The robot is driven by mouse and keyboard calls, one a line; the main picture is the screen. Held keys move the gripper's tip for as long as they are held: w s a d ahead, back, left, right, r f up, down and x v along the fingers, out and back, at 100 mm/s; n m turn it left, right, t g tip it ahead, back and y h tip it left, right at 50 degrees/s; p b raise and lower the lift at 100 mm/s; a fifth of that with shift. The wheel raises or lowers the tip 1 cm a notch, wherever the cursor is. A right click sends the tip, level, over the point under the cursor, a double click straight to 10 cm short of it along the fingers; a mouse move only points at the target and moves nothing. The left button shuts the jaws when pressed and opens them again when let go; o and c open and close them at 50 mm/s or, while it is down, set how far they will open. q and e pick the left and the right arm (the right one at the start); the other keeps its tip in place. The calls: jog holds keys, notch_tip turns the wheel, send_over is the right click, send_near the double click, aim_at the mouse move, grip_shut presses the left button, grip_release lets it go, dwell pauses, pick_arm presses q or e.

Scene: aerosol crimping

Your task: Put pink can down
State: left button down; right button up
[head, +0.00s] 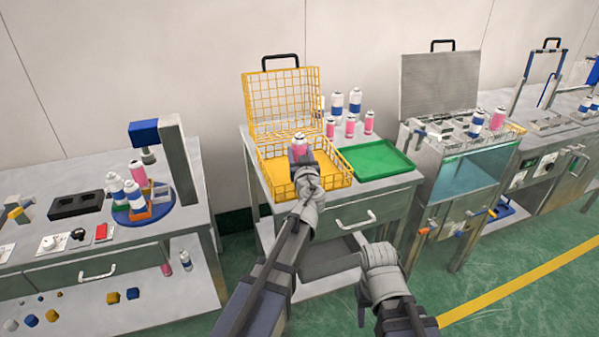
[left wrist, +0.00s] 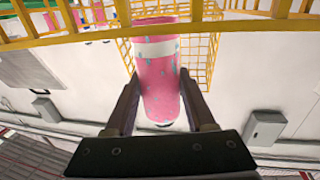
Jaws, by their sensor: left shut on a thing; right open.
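The pink can (head: 299,147) is upright over the yellow wire basket (head: 338,183) on the middle table. My left gripper (head: 303,162) is shut on it. In the left wrist view the pink can (left wrist: 158,80), with a white band and pale speckles, sits between the two fingers of my left gripper (left wrist: 160,105). Yellow basket wires show around it there. I cannot tell whether the can's base touches the basket floor. My right gripper (head: 405,318) is low at the bottom of the head view, open and away from the cans; its fingertips are hard to make out.
The basket's raised lid (head: 284,100) stands behind it. Several pink and blue-white cans (head: 350,128) stand behind the green tray (head: 378,160), which is empty. A water bath (head: 470,175) is to the right. A crimping stand with a round blue fixture (head: 140,212) is at left.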

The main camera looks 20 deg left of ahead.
pick_arm(q)
jog(key=shift+f, duration=0.1)
notch_tip(320, 180, down, 4)
jog(key=b, duration=0.3)
jog(key=shift+r, duration=0.25)
jog(key=shift+b, duration=0.35)
jog(key=shift+f+b, duration=0.5)
jog(key=shift+f, duration=0.05)
jog(key=shift+f, duration=0.1)
jog(key=shift+c, duration=1.2)
grip_release()
